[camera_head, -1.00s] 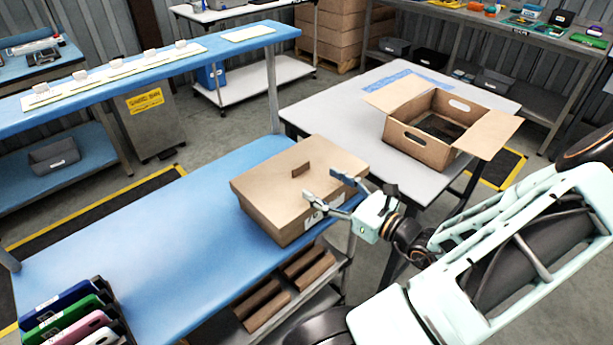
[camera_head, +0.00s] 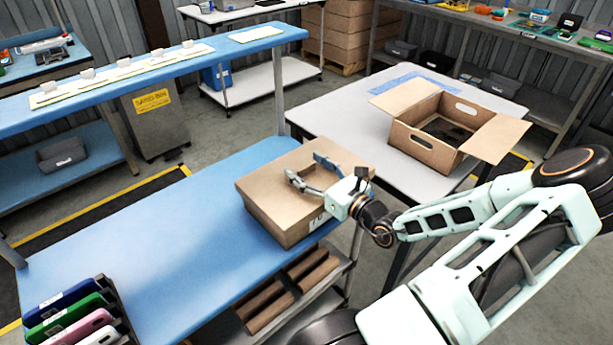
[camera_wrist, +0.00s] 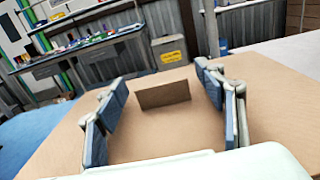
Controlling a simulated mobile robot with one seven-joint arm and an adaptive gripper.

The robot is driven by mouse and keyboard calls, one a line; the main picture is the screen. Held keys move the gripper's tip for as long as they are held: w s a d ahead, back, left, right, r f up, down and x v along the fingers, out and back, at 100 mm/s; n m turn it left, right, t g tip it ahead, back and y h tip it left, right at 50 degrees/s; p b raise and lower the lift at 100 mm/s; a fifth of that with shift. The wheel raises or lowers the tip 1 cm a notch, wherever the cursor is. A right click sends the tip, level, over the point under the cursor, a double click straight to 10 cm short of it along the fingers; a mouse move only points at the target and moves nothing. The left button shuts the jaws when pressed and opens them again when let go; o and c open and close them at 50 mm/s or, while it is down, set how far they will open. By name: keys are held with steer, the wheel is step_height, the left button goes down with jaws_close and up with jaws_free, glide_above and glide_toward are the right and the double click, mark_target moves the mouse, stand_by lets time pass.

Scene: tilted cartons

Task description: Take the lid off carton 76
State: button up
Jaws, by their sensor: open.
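A closed brown carton (camera_head: 265,212) stands on the blue table, with a printed label on its front side that is only partly readable. Its flat lid (camera_head: 265,180) is on. My gripper (camera_head: 305,166) is open just above the lid, reaching in from the right. In the wrist view the tab stands ahead, in the gap between the two blue-padded fingers (camera_wrist: 160,80). I cannot see either finger touching it.
An open, flapped carton (camera_head: 425,148) stands on the grey table (camera_head: 340,125) at the right. Coloured binders (camera_head: 70,315) stand at the blue table's (camera_head: 150,235) front left. The table left of the closed carton is clear. A raised blue shelf (camera_head: 215,48) runs behind.

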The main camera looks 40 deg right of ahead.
steer(key=shift+c, duration=0.7)
steer(key=c, duration=1.2)
steer(key=shift+o, duration=0.2)
